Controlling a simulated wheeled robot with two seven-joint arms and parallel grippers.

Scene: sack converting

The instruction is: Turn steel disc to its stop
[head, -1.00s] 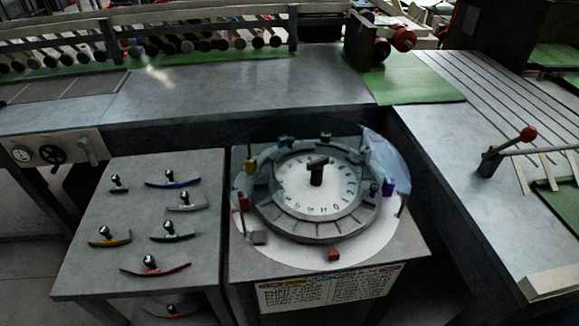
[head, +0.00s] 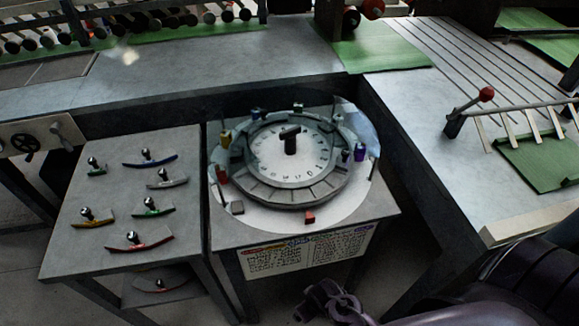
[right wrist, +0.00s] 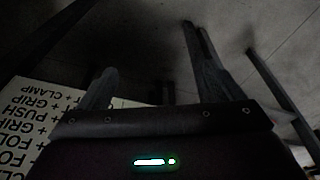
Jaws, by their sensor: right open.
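The steel disc (head: 272,164), pale with dark marks around its face, lies flat in a grey ring (head: 289,193) on the right-hand table. A black handle (head: 290,139) stands up from its middle. Coloured blocks stand around the ring. My right gripper (head: 327,300) is low in front of this table in the head view, below the disc and well apart from it. Its two fingers show spread and empty in the right wrist view (right wrist: 150,85). My left gripper is not in view.
A placard (head: 300,255) hangs on the table's front. The left table (head: 125,195) holds several coloured curved pieces with black knobs. A bench (head: 480,190) with a red-knobbed lever (head: 486,95) stands at right. Another bench (head: 200,65) runs behind.

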